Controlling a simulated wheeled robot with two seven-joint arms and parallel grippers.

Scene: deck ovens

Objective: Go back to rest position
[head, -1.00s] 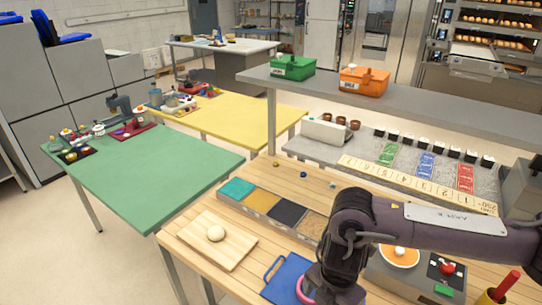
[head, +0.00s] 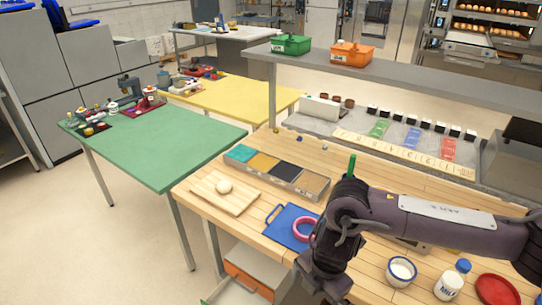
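My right arm comes in from the right, across the front of the wooden worktable (head: 385,185). Its wrist bends down at the table's front edge. My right gripper (head: 328,284) is at the lower end, dark and seen from above. Its fingertips are not clearly visible, so I cannot tell whether it is open or shut. No held object shows there. My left gripper and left arm are not in view.
A blue board (head: 287,236) with a pink ring (head: 303,229) lies beside my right wrist. A white bowl (head: 401,278), milk bottle (head: 449,283) and red plate (head: 497,290) stand below the arm in view.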

